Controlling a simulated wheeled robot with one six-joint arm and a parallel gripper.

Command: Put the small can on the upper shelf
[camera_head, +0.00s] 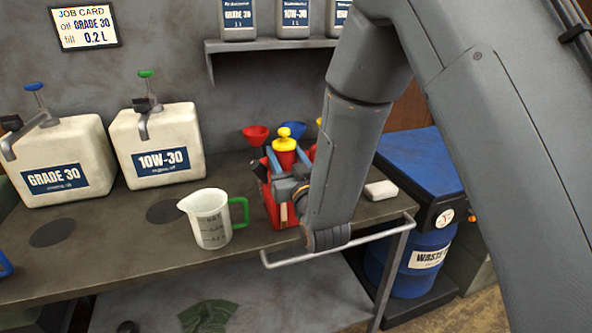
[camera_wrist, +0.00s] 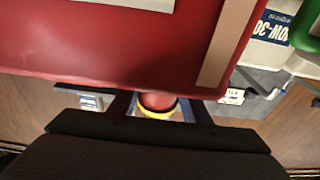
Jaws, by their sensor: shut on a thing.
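A small red can (camera_head: 284,212) with a yellow-topped spout stands upright at the right part of the workbench, partly hidden by my arm. My gripper (camera_head: 287,165) is at its upper part, with its fingers closed on it. In the wrist view the red can (camera_wrist: 130,45) fills the top of the picture, and my gripper (camera_wrist: 160,108) shows below it, with a red and yellow round part between the fingers. I cannot tell whether the can's base touches the bench. The upper shelf (camera_head: 270,44) is on the wall behind and holds several grey bottles.
A measuring jug (camera_head: 211,220) with a green handle stands left of the can. Two white jerrycans (camera_head: 60,160) (camera_head: 158,140) stand further left. Red (camera_head: 256,133) and blue funnels are behind the can. A rail (camera_head: 335,245) runs along the bench's front right edge. A blue waste drum (camera_head: 420,262) stands right.

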